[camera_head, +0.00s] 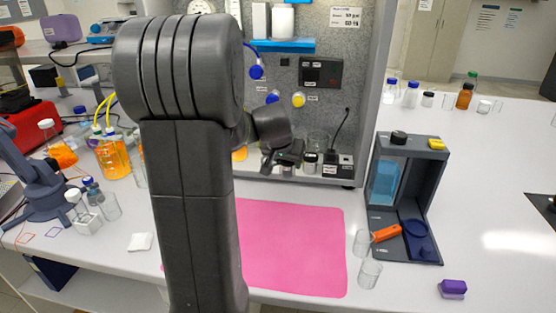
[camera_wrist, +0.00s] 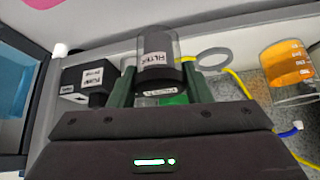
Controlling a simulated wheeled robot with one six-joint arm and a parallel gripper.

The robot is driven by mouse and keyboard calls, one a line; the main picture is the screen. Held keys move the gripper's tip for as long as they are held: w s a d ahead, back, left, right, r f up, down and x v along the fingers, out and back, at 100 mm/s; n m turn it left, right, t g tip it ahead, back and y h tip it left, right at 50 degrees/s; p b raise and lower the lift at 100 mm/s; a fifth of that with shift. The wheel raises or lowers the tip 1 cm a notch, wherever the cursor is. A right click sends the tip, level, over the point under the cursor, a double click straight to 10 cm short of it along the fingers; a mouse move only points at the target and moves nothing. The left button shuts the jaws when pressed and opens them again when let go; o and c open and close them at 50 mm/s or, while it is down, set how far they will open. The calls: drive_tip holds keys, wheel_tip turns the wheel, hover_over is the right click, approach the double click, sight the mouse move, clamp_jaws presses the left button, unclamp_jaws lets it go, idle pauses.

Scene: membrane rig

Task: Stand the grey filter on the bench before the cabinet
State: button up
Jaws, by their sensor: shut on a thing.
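The filter (camera_wrist: 158,72), a dark grey cylinder with a clear outer part and a white label, sits between my gripper's two dark green fingers in the wrist view. My gripper (camera_wrist: 160,88) is shut on it. In the head view my gripper (camera_head: 292,155) is at the foot of the grey cabinet (camera_head: 352,100), low in front of its panel. I cannot clearly make out the filter there, nor tell whether it touches a support. The white bench (camera_head: 480,205) spreads in front, with a pink mat (camera_head: 300,250) before the cabinet.
A black box (camera_wrist: 88,82) stands close beside the filter. A grey ring (camera_wrist: 214,57) and a beaker of orange liquid (camera_wrist: 288,70) are on its other side. A dark frame stand (camera_head: 410,170) and glass beakers (camera_head: 369,273) stand right of the mat. The mat's visible part is clear.

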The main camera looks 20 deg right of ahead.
sight(285, 178)
drive_tip(key=shift+a+f+b, duration=0.15)
drive_tip(key=shift+f+b, duration=0.25)
drive_tip(key=shift+f, duration=0.35)
drive_tip(key=shift+f+b, duration=1.6)
drive_tip(key=shift+f, duration=0.9)
drive_tip(key=shift+f+b, duration=0.55)
drive_tip(key=shift+b, duration=0.05)
drive_tip(key=o, duration=1.1)
drive_tip(key=shift+r, duration=0.1)
drive_tip(key=v, duration=1.3)
drive_tip(key=shift+s+r, duration=0.2)
drive_tip(key=shift+r, duration=0.1)
drive_tip(key=shift+f, duration=0.1)
